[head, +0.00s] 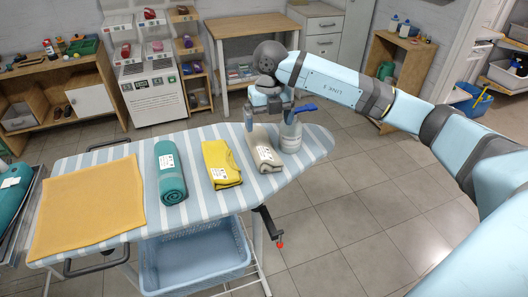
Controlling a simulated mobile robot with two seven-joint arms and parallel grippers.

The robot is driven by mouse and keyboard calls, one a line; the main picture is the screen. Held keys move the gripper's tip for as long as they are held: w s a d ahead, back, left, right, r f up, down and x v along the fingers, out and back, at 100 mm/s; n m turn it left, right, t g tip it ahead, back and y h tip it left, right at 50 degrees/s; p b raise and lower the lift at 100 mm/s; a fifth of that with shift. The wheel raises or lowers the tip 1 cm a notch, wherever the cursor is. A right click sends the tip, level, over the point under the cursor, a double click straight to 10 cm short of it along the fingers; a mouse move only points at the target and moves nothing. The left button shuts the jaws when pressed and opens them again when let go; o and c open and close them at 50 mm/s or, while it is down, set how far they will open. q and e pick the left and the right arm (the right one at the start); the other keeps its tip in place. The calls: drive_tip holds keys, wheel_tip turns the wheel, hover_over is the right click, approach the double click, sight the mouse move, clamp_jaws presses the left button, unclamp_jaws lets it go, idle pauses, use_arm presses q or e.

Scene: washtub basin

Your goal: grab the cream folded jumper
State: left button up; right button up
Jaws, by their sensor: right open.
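The cream folded jumper (265,155) lies on the striped ironing board (200,203), toward its right end, with a white label on it. My right gripper (267,119) is open above the far end of the jumper, its fingers pointing down. I cannot tell whether the fingers touch the jumper. My left gripper is out of view.
A spray bottle (291,135) with a blue trigger stands close to the right of the jumper. A yellow folded garment (222,164), a teal roll (170,177) and a mustard cloth (88,205) lie to the left. A blue basket (195,262) sits below the board.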

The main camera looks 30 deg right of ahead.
sight(264, 146)
drive_tip(key=shift+d+f, duration=0.25)
drive_tip(key=shift+f, duration=0.15)
wheel_tip(264, 146, down, 13)
drive_tip(key=shift+w+r, duration=0.15)
drive_tip(key=c, duration=0.8)
drive_tip(key=shift+r, duration=0.15)
